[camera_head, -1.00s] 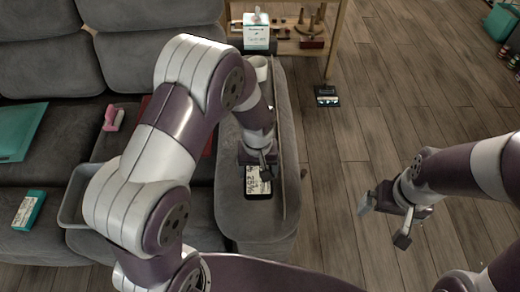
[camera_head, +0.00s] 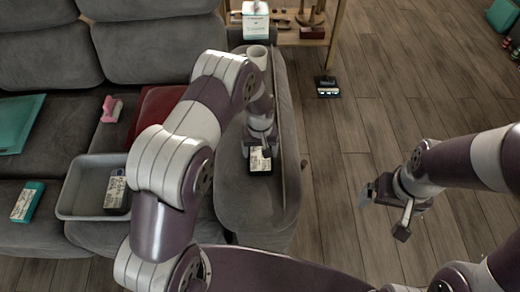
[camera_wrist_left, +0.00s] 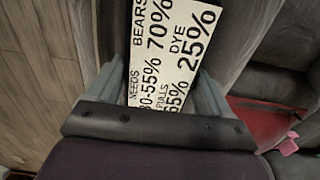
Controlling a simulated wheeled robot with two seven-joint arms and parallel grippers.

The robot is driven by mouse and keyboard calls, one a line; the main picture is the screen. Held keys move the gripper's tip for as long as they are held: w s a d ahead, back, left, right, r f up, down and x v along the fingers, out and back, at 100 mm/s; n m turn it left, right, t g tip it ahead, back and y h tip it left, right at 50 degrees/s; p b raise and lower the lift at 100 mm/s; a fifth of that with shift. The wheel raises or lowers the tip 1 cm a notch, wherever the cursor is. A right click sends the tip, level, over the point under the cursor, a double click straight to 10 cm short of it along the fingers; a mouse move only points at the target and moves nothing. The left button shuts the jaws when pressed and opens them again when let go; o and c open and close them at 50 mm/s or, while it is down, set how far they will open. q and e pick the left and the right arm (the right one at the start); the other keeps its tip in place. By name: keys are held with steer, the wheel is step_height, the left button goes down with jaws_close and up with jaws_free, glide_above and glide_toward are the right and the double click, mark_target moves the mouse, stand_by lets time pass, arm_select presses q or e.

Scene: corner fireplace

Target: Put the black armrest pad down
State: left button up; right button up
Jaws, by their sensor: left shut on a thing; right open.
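The black armrest pad (camera_head: 260,168) has a white label with black print. In the left wrist view the labelled face of the pad (camera_wrist_left: 165,60) fills the space between the two grey fingers. I cannot tell whether the pad touches the armrest. My right gripper (camera_head: 385,212) is open and empty above the wooden floor.
A grey tray (camera_head: 75,200) on the seat holds another black labelled item (camera_head: 117,192). The floor right of the armrest is mostly clear.

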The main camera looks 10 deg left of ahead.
arm_select(q)
steer(key=shift+f, duration=0.1)
steer(key=o, duration=0.9)
steer(key=shift+o, duration=0.2)
step_height(320, 180, up, 12)
steer(key=p, duration=0.1)
steer(key=s+a+r+m, duration=0.1)
steer(key=s+r, duration=0.2)
steer(key=s, duration=0.3)
steer(key=s+a+r+m+t, duration=0.1)
steer(key=s+a+r, duration=0.1)
steer(key=s, duration=0.4)
steer(key=s+a+r+m, duration=0.1)
steer(key=s+r, duration=0.3)
steer(key=s, duration=0.3)
steer(key=shift+a, duration=0.15)
steer(key=shift+s, duration=0.1)
